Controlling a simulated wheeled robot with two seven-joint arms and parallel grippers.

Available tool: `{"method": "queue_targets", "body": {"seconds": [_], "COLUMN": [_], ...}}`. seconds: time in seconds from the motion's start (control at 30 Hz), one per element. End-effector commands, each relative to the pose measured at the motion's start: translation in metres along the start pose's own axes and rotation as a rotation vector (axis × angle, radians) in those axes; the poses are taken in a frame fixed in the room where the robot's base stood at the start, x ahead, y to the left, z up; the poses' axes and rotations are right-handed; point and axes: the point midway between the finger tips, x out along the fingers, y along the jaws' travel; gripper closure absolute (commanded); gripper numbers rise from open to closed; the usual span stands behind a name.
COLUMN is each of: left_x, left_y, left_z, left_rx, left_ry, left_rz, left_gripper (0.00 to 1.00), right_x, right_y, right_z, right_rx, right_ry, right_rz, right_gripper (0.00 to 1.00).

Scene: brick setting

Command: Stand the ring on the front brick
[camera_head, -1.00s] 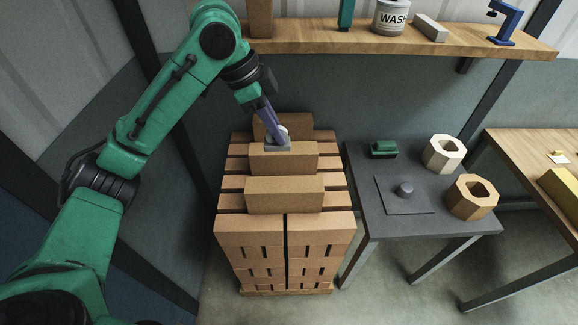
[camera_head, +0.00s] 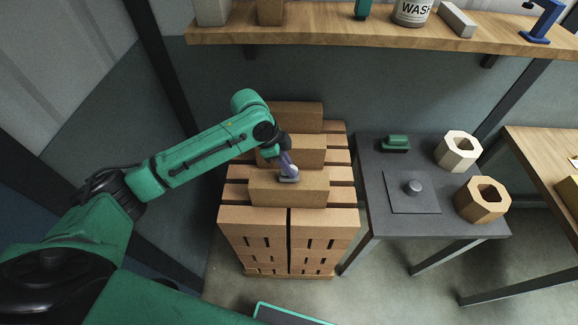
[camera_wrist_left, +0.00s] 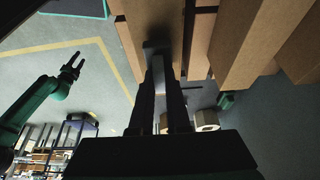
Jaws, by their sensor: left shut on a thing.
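My left gripper (camera_head: 284,160) is shut on a small pale grey thing (camera_head: 288,177), which I take to be the ring; its hole is not clear. The thing is low over the top of the front brick (camera_head: 308,189), left of its middle. I cannot tell whether they touch. The left wrist view shows the fingers (camera_wrist_left: 160,88) pointing at the bricks, with a grey piece between them. The middle brick (camera_head: 309,150) and the rear brick (camera_head: 298,117) stand behind, in steps. My right gripper (camera_wrist_left: 74,66) shows only in the left wrist view, open and empty.
The bricks sit on a slatted brick stack (camera_head: 330,222). To its right a dark table (camera_head: 375,190) carries a pale hollow hexagonal block (camera_head: 444,160), a tan one (camera_head: 466,207), a green block (camera_head: 396,143) and a plate with a knob (camera_head: 413,188). A wooden shelf (camera_head: 340,32) is above.

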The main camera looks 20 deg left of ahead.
Motion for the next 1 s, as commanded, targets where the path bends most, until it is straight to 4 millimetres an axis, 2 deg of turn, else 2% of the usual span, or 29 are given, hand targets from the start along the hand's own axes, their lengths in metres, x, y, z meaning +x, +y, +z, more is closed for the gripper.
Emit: {"method": "queue_targets", "body": {"seconds": [0.1, 0.33, 0.37, 0.4, 0.43, 0.77, 0.87, 1.0], "left_x": [0.009, 0.011, 0.011, 0.011, 0.011, 0.008, -0.003, -0.037], "left_y": [0.000, 0.000, 0.000, 0.000, 0.000, 0.000, -0.001, -0.002], "left_z": [0.004, 0.004, 0.004, 0.004, 0.004, 0.004, 0.004, 0.004], "left_rx": [0.001, 0.001, 0.001, 0.001, 0.001, 0.001, 0.000, 0.001], "left_ry": [0.000, 0.000, 0.000, 0.000, 0.000, 0.001, 0.002, 0.001], "left_rz": [-0.001, -0.001, -0.001, -0.001, -0.001, -0.001, -0.004, -0.007], "left_gripper": [1.00, 1.00, 0.78, 0.63, 0.56, 0.56, 0.56, 0.56], "right_x": [-0.003, -0.002, -0.002, -0.002, -0.002, -0.002, 0.001, 0.008], "right_y": [0.000, -0.002, -0.002, -0.002, -0.002, -0.002, -0.003, -0.004], "right_z": [0.002, 0.012, 0.012, 0.012, 0.012, 0.012, 0.012, 0.012], "right_rx": [0.001, 0.002, 0.002, 0.002, 0.002, 0.002, 0.002, 0.003], "right_ry": [-0.004, -0.019, -0.019, -0.019, -0.019, -0.020, -0.019, -0.019], "right_rz": [0.000, -0.002, -0.002, -0.002, -0.002, -0.003, -0.004, -0.005], "right_gripper": [0.50, 0.50, 0.50, 0.50, 0.50, 0.50, 0.50, 0.50]}}
